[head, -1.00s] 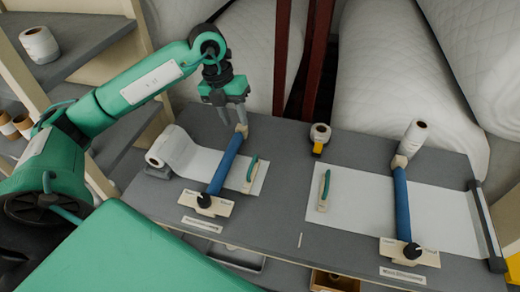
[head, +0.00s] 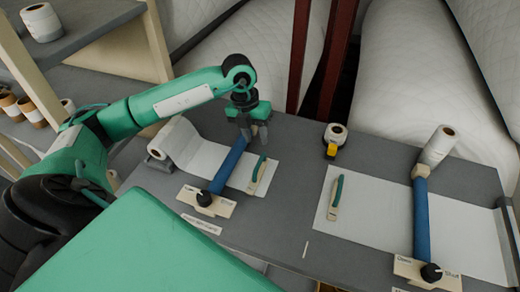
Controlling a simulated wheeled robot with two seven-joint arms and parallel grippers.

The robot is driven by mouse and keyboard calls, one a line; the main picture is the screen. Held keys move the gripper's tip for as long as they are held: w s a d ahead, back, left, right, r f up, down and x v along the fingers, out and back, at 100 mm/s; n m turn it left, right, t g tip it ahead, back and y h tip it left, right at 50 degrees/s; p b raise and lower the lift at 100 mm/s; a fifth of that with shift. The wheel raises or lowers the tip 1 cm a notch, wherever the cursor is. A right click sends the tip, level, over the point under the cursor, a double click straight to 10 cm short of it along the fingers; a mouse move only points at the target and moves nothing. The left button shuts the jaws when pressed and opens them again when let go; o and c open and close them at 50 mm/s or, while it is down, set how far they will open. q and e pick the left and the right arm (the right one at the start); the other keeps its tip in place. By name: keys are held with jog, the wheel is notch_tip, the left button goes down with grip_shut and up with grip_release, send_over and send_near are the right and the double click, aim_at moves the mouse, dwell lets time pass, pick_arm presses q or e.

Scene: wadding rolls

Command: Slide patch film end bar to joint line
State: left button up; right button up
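On the left of the bench, a white film strip (head: 207,163) runs from a roll (head: 165,148) under a blue bar (head: 229,165) with a black knob (head: 205,198) on a beige near end block. A second blue bar (head: 421,215) crosses a wider white sheet (head: 375,212) on the right. I cannot tell which bar the task means. My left gripper (head: 254,133) points down at the far end of the left bar. Its fingers hide that end block; whether they are closed on it is unclear. My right gripper is out of view.
Green-handled tools lie on the left strip (head: 259,171) and right sheet (head: 337,192). A yellow-based tape roll (head: 333,140) and an upright white roll (head: 438,146) stand at the back. Bare grey bench (head: 290,190) lies between the stations. Large quilted rolls (head: 410,80) rise behind.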

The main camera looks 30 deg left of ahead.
aim_at(261, 158)
pick_arm(q)
jog(key=f, duration=0.3)
jog(key=d+f+p, duration=0.1)
jog(key=f, duration=0.3)
jog(key=shift+w+d, duration=0.2)
grip_shut()
